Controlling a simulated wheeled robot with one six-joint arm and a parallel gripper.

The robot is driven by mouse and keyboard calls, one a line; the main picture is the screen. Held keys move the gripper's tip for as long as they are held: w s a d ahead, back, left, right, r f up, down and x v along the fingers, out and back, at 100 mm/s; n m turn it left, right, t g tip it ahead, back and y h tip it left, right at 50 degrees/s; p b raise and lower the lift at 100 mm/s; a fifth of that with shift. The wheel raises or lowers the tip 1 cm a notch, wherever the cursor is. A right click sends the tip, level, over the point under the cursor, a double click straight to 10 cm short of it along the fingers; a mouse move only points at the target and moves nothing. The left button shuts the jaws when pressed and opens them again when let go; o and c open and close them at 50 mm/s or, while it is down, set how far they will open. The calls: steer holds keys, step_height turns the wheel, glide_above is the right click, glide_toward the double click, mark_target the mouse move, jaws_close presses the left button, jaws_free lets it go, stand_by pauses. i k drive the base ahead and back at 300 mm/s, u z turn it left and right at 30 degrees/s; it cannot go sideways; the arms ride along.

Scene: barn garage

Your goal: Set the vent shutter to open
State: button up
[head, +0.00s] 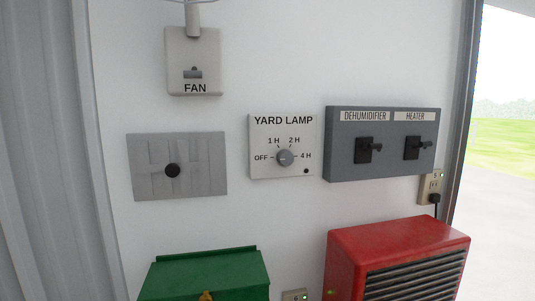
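My gripper is not in view.
A fan switch box (193,60) hangs above the plate. A yard lamp dial (284,158) and a grey panel with dehumidifier and heater levers (383,170) are to its right. A green box (205,275) and a red heater-like unit (398,245) stand below. An outlet (433,187) is at the right.

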mark_target(167, 169)
steer(key=u, duration=0.55)
steer(key=k, duration=1.25)
steer(key=u, duration=1.05)
steer(key=i, duration=1.6)
steer(key=z, duration=0.85)
